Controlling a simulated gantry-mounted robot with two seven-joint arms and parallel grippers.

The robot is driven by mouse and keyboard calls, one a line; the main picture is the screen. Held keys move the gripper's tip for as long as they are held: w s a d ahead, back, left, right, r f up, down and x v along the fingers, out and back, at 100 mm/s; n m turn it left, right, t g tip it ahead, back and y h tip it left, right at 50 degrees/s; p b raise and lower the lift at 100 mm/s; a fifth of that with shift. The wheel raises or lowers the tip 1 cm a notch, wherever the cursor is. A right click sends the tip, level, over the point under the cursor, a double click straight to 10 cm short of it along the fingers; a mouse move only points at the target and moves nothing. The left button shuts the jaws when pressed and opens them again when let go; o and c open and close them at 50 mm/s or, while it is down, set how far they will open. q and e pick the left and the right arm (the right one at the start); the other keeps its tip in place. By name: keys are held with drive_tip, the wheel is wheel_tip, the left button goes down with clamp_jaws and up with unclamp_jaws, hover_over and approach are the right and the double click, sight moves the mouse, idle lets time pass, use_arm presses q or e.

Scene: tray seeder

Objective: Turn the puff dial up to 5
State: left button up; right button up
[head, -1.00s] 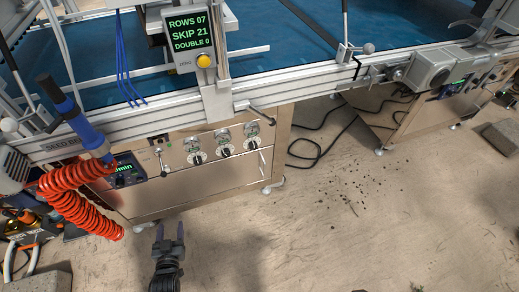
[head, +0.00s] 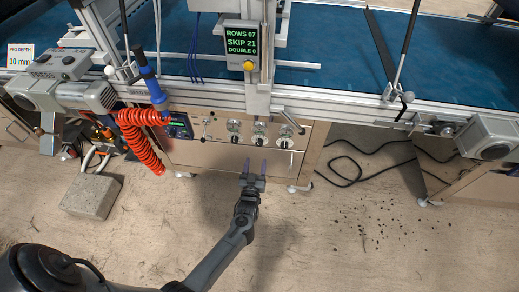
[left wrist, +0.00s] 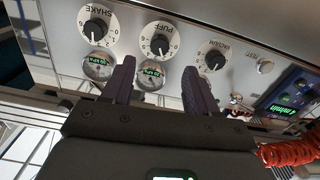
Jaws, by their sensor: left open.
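The puff dial (left wrist: 160,45) is the middle of three round white dials with black knobs. Its label reads upside down in the left wrist view, and I cannot read its setting surely. It also shows in the head view (head: 258,140) as the middle knob on the metal front panel. My left gripper (head: 254,163) is open and empty, just in front of and below this dial. In the left wrist view its two dark fingers (left wrist: 158,68) are spread below the dial, apart from the knob. My right gripper is not in view.
The shake dial (left wrist: 96,27) and vacuum dial (left wrist: 212,57) flank the puff dial closely. Small green-lit gauges sit by the dials. A coiled red hose (head: 140,140) hangs left of the panel. A concrete block (head: 90,195) lies on the floor. Floor before the panel is open.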

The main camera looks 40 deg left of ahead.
sight(259, 145)
use_arm(q)
drive_tip(key=b+x, duration=0.4)
drive_tip(key=x, duration=0.3)
drive_tip(key=shift+s+a+f, duration=0.1)
drive_tip(key=shift+w+a+b, duration=0.15)
drive_tip(key=shift+w+b, duration=0.25)
drive_tip(key=shift+w, duration=0.35)
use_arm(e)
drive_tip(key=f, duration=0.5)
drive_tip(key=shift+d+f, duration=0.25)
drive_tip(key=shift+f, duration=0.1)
use_arm(q)
drive_tip(key=shift+a, duration=0.15)
drive_tip(key=shift+c, duration=0.5)
drive_tip(key=c, duration=0.9)
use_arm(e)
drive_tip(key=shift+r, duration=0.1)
